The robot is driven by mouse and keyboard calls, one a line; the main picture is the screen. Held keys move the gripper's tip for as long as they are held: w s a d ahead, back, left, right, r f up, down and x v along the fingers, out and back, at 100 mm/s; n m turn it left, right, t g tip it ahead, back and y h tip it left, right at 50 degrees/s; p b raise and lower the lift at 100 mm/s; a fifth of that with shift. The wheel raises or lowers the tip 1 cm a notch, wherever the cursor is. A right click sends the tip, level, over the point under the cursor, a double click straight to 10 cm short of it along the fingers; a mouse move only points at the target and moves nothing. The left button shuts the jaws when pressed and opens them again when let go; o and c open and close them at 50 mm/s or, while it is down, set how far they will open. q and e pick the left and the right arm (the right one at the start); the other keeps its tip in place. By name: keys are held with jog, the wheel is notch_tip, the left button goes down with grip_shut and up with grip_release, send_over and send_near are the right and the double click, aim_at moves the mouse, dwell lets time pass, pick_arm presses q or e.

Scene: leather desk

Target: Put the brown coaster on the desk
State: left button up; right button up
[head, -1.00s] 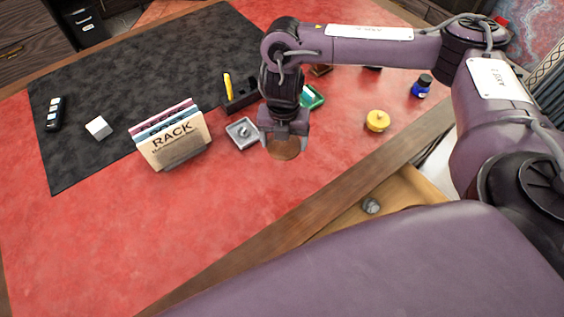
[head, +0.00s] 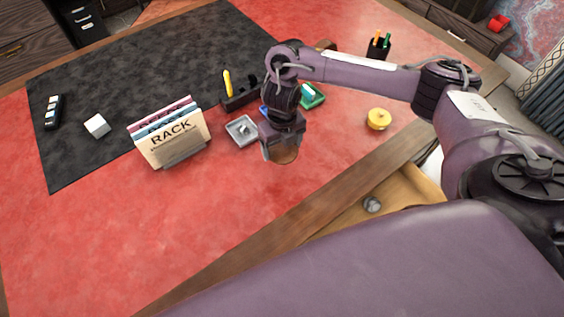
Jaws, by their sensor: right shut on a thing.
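My right gripper points down over the red desk (head: 235,200) and is shut on the coaster. The gripper hides part of the coaster, and I cannot tell whether its underside touches the desk. My left gripper is not in the head view.
A grey tray (head: 232,136) and a rack of cards (head: 176,158) stand left of my right gripper. A yellow round object (head: 378,119) lies to the right. An open drawer (head: 345,218) is at the front edge. The red desk is clear in front of the rack.

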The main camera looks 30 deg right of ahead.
jog(key=b, duration=0.2)
send_over(282, 169)
notch_tip(282, 169, down, 5)
jog(key=shift+f, duration=0.2)
jog(key=shift+f+b, duration=0.8)
jog(key=shift+f, duration=0.95)
jog(key=shift+f, duration=0.2)
jog(key=o, duration=1)
jog(key=shift+c, duration=0.2)
jog(key=shift+r, duration=0.1)
